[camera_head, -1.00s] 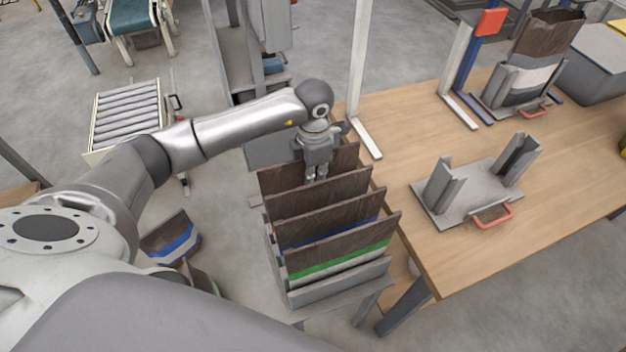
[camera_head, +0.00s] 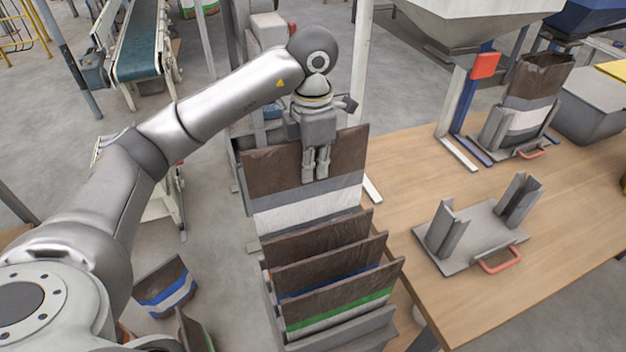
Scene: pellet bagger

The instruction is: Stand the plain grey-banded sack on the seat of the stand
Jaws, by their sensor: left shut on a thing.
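The grey-banded sack (camera_head: 306,207) has a dark brown top, a grey band and a white lower part. My left gripper (camera_head: 316,172) is shut on its top edge and holds it upright above the back of the sack rack (camera_head: 345,332). The sack's lower edge is hidden behind the sacks in the rack. An empty grey stand (camera_head: 468,240) with two channel-shaped uprights and a red handle sits on the wooden table, right of the sack. My right gripper is out of view.
Several brown sacks, such as a green-banded sack (camera_head: 340,302), stand in the rack. A second stand at the table's back holds another sack (camera_head: 535,88). A post (camera_head: 362,100) rises by the table's left edge. The wooden table (camera_head: 400,170) is clear between.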

